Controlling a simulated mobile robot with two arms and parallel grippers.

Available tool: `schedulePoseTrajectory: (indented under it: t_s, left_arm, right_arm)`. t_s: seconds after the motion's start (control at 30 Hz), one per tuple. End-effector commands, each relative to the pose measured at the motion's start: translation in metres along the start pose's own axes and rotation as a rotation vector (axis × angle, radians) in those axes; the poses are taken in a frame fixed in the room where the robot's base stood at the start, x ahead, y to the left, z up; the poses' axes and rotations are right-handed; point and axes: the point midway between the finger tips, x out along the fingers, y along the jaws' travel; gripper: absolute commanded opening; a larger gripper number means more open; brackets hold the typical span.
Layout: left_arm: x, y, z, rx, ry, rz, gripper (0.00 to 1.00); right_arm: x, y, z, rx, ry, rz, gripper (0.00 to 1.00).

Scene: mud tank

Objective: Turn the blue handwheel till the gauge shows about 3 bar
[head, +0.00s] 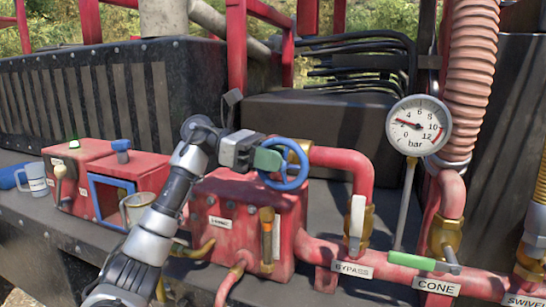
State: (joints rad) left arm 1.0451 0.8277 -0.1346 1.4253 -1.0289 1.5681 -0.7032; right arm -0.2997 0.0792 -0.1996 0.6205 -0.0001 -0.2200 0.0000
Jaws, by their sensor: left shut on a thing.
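The blue handwheel (298,182) is on the red pump block, in front of a brass fitting. My left gripper (272,160), with green fingertips, comes in from the left and is shut on the wheel's left upper rim. The fingers hide that part of the rim. The round white gauge (419,143) stands to the right on a thin stem. Its needle points left and slightly up, at about 2 bar, below the 4 mark. My right gripper is not in view.
The red pump block (225,205) sits under the wheel. A red pipe (345,157) rises beside it, with BYPASS (352,269) and CONE (436,286) labels along the lower pipe. A red box (118,172) and a pale mug (32,179) are at left.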

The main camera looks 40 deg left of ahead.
Motion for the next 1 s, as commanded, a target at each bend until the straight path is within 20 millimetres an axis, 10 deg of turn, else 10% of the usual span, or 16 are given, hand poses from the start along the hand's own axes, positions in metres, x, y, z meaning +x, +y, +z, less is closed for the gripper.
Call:
schedulePoseTrajectory:
  t_s: [0.07, 0.1, 0.27, 0.63, 1.0]
  left_arm:
    - [-0.001, 0.0, 0.002, 0.002, -0.007, 0.003, 0.0]
    - [-0.001, 0.0, 0.002, 0.002, -0.008, 0.003, 0.23]
    - [-0.001, 0.0, 0.002, 0.001, -0.006, 0.002, 0.47]
    - [-0.007, 0.0, 0.0, 0.0, -0.004, 0.002, 0.47]
    - [-0.078, 0.0, 0.0, 0.0, -0.007, 0.005, 0.47]
  right_arm:
    - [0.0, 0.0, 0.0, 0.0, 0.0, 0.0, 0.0]
    - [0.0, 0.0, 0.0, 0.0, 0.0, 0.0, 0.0]
    - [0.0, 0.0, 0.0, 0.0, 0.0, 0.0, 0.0]
    - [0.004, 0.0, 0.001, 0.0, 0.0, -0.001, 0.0]
    - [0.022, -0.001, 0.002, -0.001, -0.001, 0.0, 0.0]
